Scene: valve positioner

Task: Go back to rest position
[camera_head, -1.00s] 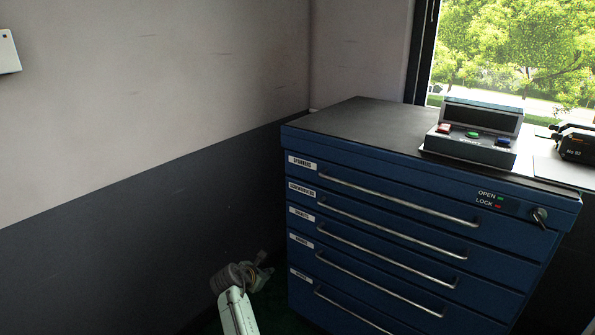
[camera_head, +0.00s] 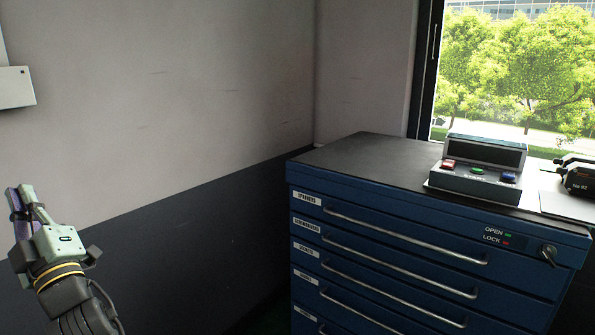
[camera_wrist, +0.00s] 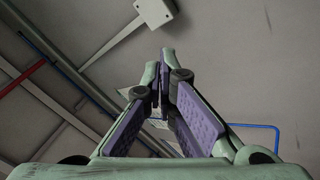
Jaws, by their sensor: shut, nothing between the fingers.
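My gripper (camera_head: 20,197) is at the left edge in the head view, pointing up in front of the wall. It is pale green with purple finger pads, and it is shut and empty. In the wrist view its two fingers (camera_wrist: 159,68) come close together at the tips. No object is between them. It is well to the left of the blue drawer cabinet (camera_head: 420,243) and apart from it.
A control box (camera_head: 475,182) with red, green and blue buttons stands on the cabinet's dark top (camera_head: 370,150), beside a black device (camera_head: 578,178). A white box (camera_head: 17,87) is on the wall. The wrist view shows pipes (camera_wrist: 70,72) along a grey surface.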

